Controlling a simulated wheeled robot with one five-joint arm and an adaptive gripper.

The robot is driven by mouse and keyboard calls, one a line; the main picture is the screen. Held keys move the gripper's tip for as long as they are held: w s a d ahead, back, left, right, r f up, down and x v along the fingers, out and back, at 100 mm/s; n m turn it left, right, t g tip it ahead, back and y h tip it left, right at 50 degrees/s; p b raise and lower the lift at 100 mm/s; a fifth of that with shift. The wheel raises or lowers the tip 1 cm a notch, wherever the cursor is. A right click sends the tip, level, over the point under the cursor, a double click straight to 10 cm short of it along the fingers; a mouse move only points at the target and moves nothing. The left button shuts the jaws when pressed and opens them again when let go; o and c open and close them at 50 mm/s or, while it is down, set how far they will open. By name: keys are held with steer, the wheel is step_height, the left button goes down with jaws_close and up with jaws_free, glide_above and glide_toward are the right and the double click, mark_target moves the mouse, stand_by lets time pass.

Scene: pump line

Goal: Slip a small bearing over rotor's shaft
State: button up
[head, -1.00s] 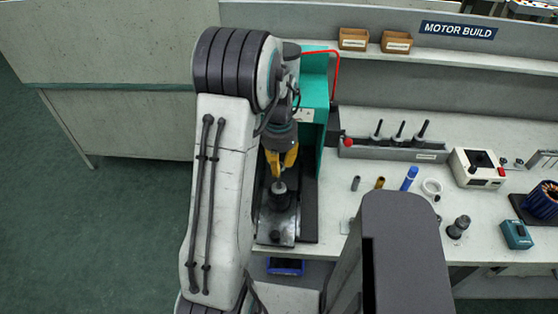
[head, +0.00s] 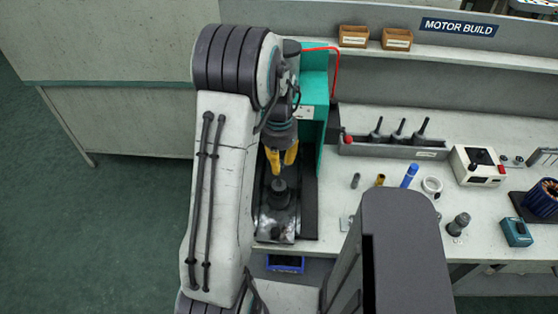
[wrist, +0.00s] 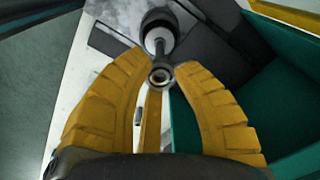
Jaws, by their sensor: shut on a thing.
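My gripper (head: 281,162) has yellow fingers and points down above the press bed. In the wrist view its fingertips (wrist: 160,74) are closed around a small metal ring, the small bearing (wrist: 160,77). The rotor (head: 279,187) stands upright on the press bed under my gripper, dark and rounded. In the wrist view the rotor (wrist: 157,18) is just beyond the bearing, with its pale shaft (wrist: 159,46) pointing toward it. The bearing looks nearly in line with the shaft; I cannot tell whether they touch. The bearing is too small to make out in the head view.
A blue bin (head: 285,264) sits below the bench edge.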

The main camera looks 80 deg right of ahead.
mark_target(279, 183)
steer(key=shift+f+b, duration=2.4)
steer(key=shift+f, duration=0.4)
stand_by(0.7)
steer(key=shift+r, duration=0.1)
steer(key=o, duration=1.2)
steer(key=shift+r, duration=0.15)
steer(key=shift+r+p, duration=1.95)
steer(key=shift+r, duration=0.45)
